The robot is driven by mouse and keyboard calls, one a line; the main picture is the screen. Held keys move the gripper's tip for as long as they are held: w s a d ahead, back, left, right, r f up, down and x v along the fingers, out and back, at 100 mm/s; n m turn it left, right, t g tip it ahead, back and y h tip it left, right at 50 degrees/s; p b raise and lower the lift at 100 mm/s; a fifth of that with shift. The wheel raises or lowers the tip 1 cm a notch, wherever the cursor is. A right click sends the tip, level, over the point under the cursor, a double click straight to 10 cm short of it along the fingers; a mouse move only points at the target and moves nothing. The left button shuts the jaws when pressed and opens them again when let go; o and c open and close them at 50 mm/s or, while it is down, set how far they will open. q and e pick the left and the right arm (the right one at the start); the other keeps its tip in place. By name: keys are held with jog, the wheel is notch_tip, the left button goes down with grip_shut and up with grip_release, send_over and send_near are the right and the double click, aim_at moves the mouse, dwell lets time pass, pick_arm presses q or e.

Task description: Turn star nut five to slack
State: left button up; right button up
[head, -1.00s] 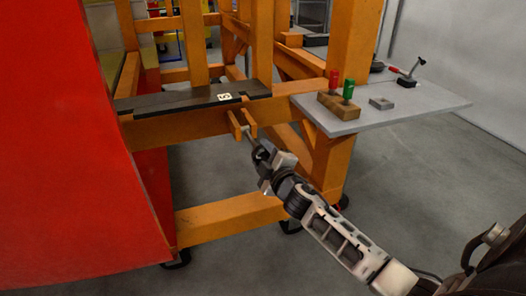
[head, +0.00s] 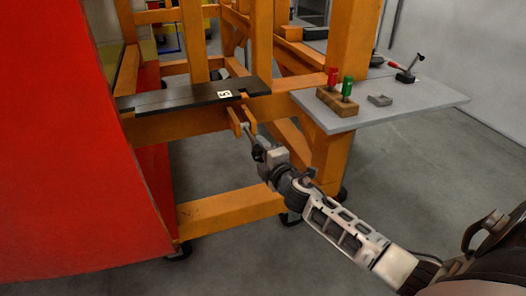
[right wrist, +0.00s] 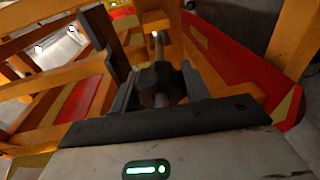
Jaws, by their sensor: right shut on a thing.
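The label marked 5 (head: 225,94) lies on a dark plate (head: 180,100) on the orange frame. Below it, a threaded rod sits between two small orange lugs (head: 236,121). My right gripper (head: 256,145) is at the near end of this rod, below the label. In the right wrist view, a dark star nut (right wrist: 161,84) on the rod (right wrist: 158,45) sits between the fingers of my right gripper (right wrist: 160,88), which is shut on it. The nut is mostly hidden by my gripper in the head view. My left gripper does not show.
A grey shelf (head: 420,103) stands to the right, with a wooden block (head: 336,101) holding a red and a green handled piece, a small grey tray (head: 380,99) and a lever clamp (head: 406,76). A large red panel (head: 65,180) fills the left. Floor below the frame is open.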

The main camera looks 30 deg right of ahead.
jog(key=o, duration=1)
jog(key=s+a+r+b, duration=0.1)
jog(key=s+a, duration=0.1)
jog(key=s, duration=1.3)
jog(key=shift+s+a+r, duration=0.2)
jog(key=shift+s, duration=0.15)
